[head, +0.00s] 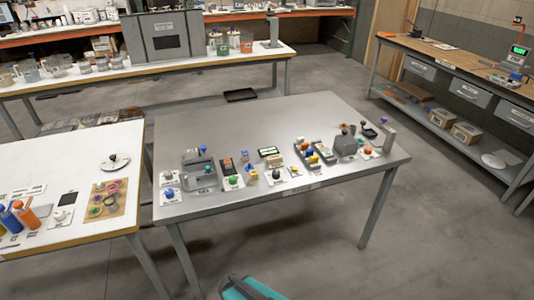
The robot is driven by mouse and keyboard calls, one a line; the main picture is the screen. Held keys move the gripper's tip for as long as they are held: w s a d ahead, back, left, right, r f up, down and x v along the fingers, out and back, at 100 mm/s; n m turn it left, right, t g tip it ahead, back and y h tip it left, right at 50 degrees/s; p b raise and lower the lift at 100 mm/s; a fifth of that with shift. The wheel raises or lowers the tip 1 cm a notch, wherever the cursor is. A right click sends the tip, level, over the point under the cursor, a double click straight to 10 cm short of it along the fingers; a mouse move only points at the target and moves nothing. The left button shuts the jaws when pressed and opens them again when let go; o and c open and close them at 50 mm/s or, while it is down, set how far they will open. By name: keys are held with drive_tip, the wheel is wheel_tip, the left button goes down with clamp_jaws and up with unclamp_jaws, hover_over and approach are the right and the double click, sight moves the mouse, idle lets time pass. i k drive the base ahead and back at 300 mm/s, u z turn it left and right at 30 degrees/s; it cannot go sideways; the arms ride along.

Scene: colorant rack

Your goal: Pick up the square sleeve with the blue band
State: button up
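The square sleeve with the blue band cannot be picked out for certain at this size. Among the small items on the grey metal table (300,112), a small upright blue and orange piece (245,156) stands near the middle. A yellow piece with some blue (252,173) sits just in front of it. I cannot tell whether either is the sleeve. My gripper is not in view.
A grey box-like device (200,170) stands at the table's left, a dark tray of coloured pieces (307,155) right of the middle. The table's back half is bare. A white table (75,160) stands left, a wooden bench (450,60) right. Floor in front is clear.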

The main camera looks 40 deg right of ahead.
sight(245, 157)
drive_tip(key=z, duration=0.7)
drive_tip(key=k, duration=0.95)
drive_tip(key=u, duration=0.05)
drive_tip(key=i, duration=0.8)
drive_tip(key=z, duration=0.05)
